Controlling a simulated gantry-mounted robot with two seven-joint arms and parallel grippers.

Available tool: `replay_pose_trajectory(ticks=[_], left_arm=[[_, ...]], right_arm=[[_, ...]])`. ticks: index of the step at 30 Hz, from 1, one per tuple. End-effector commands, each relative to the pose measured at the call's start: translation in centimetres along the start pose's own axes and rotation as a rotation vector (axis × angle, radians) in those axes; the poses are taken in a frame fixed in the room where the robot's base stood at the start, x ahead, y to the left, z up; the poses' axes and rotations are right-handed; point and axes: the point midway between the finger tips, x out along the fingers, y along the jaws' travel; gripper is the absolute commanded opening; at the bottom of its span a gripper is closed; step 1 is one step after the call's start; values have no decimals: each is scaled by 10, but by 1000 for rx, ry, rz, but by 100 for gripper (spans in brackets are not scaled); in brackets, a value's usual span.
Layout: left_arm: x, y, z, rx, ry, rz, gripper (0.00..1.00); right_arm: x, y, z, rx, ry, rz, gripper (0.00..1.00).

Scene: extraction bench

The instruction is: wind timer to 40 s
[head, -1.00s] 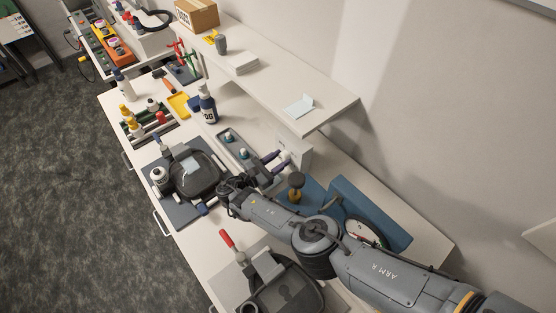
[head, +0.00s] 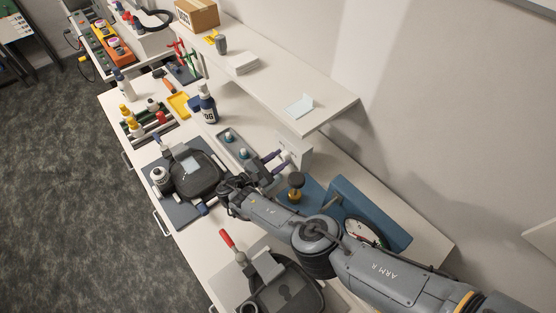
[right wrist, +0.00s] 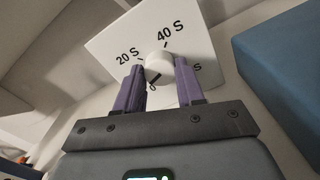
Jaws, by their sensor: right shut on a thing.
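The timer is a white box whose face (right wrist: 118,45) fills the upper middle of the right wrist view, with "20 S" left of the dial and "40 S" at its upper right. Another label at the right is partly hidden by a finger. Its round white knob (right wrist: 157,65) sits between the two purple fingers of my right gripper (right wrist: 161,70), which is shut on it. A dark mark shows low on the knob; I cannot read its setting surely. In the head view the timer (head: 298,149) stands against the wall, with my right gripper (head: 275,162) at its front. My left gripper is not in view.
A grey tray with bottles (head: 226,139) lies just left of the timer. A blue block (head: 370,212) and a brass-and-black stamp-like object (head: 295,187) stand close to my right arm. A white shelf (head: 322,112) hangs above the bench.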

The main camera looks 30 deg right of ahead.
Motion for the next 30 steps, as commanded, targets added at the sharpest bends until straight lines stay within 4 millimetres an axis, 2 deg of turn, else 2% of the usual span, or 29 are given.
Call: replay_pose_trajectory(ticks=[30], left_arm=[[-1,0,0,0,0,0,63]], right_arm=[[-1,2,3,136,-4,-2,7]])
